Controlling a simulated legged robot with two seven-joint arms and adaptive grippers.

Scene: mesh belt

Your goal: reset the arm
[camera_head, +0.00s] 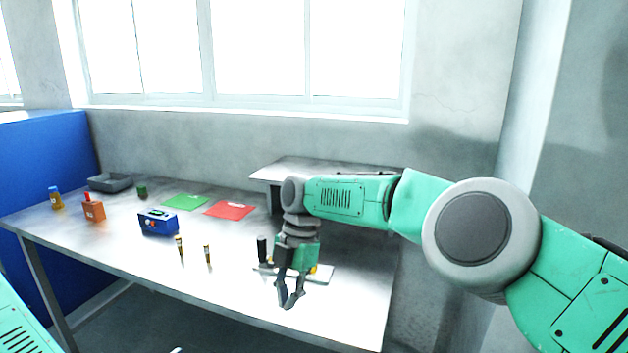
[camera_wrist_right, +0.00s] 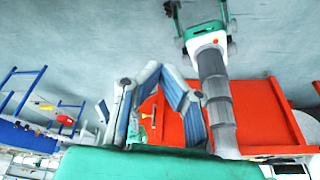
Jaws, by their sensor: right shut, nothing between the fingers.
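My right arm comes in from the right of the head view, green with grey joints. Its gripper (camera_head: 290,301) hangs fingers down in front of the table's right part, shut and empty. In the right wrist view the fingers of this gripper (camera_wrist_right: 160,69) bend toward each other at their tips, with no object between them. A green part of my left arm shows at the lower left corner of the head view; the left gripper is not in view.
The metal table (camera_head: 130,240) carries a blue box (camera_head: 158,223), an orange box (camera_head: 93,210), a green sheet (camera_head: 184,202), a red sheet (camera_head: 229,210) and two small upright cylinders. A pale plate (camera_head: 322,274) with a black knob lies behind the gripper. A raised shelf (camera_head: 300,168) stands behind the arm.

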